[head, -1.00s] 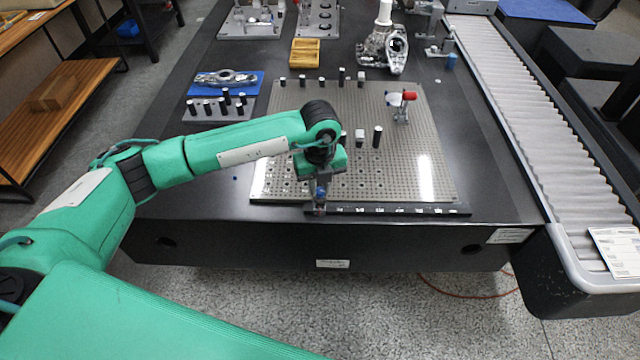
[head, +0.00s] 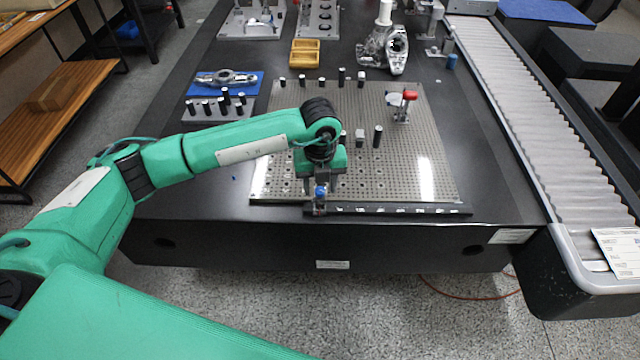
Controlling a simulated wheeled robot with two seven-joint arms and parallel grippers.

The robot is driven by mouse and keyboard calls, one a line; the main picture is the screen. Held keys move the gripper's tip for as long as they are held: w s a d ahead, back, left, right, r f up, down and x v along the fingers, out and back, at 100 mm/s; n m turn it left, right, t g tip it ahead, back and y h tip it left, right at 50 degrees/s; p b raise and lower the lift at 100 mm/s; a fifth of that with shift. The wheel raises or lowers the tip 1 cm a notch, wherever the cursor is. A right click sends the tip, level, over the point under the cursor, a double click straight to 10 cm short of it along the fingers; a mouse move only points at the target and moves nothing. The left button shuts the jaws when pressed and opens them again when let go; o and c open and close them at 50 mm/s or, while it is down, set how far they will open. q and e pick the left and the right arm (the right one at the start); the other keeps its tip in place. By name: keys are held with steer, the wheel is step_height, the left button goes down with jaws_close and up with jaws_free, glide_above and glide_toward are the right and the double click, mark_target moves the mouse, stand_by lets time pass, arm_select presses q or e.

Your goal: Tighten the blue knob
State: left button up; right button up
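The blue knob (head: 320,192) sits on a small metal fixture at the front-left edge of the perforated plate (head: 440,180). My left gripper (head: 320,187) points down from above, with its fingertips at the knob. The knob's blue face shows at the fingertips. I cannot tell whether the fingers touch it or how far apart they are. My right gripper is not in view.
Short black posts (head: 377,136) and a red-topped clamp (head: 409,96) stand on the plate. A dark strip (head: 400,210) runs along its front edge. A blue mat (head: 250,78) lies behind my arm; a roller conveyor (head: 540,130) runs along the right.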

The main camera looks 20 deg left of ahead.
mark_target(320, 190)
arm_select(q)
step_height(320, 190, up, 14)
steer(key=shift+b, duration=0.35)
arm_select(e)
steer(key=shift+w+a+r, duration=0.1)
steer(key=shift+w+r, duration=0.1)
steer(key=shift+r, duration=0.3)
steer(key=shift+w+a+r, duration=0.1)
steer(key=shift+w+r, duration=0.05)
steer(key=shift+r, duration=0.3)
arm_select(q)
steer(key=shift+f, duration=0.1)
